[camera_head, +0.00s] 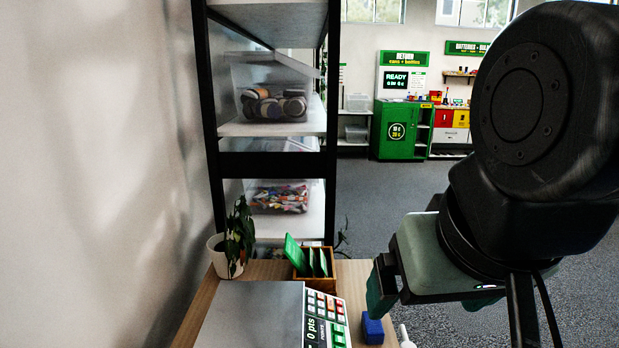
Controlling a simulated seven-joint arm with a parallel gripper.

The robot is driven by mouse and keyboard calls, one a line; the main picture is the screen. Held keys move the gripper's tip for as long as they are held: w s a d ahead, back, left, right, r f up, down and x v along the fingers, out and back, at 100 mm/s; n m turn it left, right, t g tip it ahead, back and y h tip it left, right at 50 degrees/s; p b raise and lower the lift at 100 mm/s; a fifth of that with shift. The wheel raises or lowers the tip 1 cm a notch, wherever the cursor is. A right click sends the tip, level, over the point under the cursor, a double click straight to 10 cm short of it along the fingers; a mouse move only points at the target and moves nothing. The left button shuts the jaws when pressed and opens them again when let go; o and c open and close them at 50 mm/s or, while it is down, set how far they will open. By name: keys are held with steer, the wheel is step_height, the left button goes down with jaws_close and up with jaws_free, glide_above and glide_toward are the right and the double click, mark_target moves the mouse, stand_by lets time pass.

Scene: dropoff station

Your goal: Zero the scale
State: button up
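The scale (255,312) stands on the wooden counter at the bottom of the view, with a flat grey metal platform that looks bare. Its right side has a panel of small red, white and green buttons (328,306). A dark display (312,330) beside the buttons reads "0 pts", turned sideways. The scale's lower part is cut off by the frame edge. My gripper (428,302) is to the right of the scale, apart from it. Its green fingers are spread apart with nothing visible between them. I cannot read the button labels.
A blue block (372,328) sits right of the scale, beside a partly hidden white object (404,336). A wooden box with green cards (316,284) and a potted plant (226,258) stand behind the scale. A shelf with bins (270,128) rises beyond; a wall is at left.

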jaws_close()
stand_by(0.3)
stand_by(1.1)
